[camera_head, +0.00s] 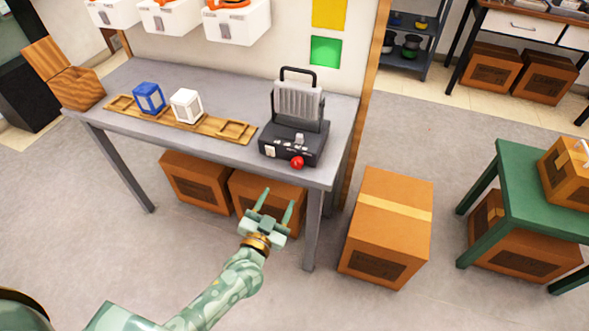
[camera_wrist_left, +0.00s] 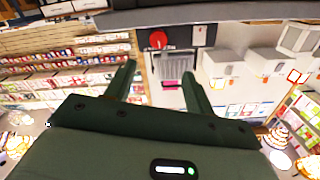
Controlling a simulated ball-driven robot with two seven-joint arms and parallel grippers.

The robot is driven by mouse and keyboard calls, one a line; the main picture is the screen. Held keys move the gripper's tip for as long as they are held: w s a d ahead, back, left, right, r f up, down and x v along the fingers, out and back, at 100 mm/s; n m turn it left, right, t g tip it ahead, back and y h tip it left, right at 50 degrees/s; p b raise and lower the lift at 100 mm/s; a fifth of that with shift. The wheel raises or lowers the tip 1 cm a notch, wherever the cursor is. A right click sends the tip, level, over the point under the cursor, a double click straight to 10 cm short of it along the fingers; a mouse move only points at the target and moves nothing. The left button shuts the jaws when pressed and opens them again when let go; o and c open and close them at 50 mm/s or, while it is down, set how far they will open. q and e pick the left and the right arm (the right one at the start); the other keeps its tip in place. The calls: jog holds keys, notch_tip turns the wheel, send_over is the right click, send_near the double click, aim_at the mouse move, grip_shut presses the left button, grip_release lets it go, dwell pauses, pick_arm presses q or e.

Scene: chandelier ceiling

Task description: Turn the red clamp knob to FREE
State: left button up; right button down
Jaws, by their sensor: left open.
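The red clamp knob (camera_head: 297,162) is a small round knob on the front of a black device (camera_head: 292,145) with a raised grey ribbed part and a black handle. The device stands at the right end of the grey table. Which way the knob is turned and any FREE marking are too small to read. My left gripper (camera_head: 276,205) is pale green, open and empty. In the head view it shows below and a little left of the knob, apart from it. Its two dark fingers also show spread in the left wrist view (camera_wrist_left: 158,65). My right gripper is not in view.
The grey table (camera_head: 222,152) also bears a wooden tray (camera_head: 238,130) with a blue and a white block-like item, and an open wooden box (camera_head: 75,88). Cardboard boxes stand under it. A large carton (camera_head: 388,228) stands right of it. The floor in front is clear.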

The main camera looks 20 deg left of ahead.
aim_at(296, 165)
pick_arm(q)
jog(key=w+b, duration=0.1)
jog(key=w, duration=0.2)
jog(key=w+b, duration=0.1)
jog(key=w, duration=0.3)
jog(key=w+d+b, duration=0.1)
jog(key=w, duration=0.3)
jog(key=shift+w+f, duration=0.2)
jog(key=shift+f, duration=0.05)
jog(key=shift+w+a+r+b, duration=0.1)
jog(key=shift+w+b, duration=0.25)
jog(key=shift+w, duration=0.3)
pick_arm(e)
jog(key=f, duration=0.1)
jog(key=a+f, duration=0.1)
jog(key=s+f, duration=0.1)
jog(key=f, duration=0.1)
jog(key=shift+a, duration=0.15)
pick_arm(q)
jog(key=c, duration=1)
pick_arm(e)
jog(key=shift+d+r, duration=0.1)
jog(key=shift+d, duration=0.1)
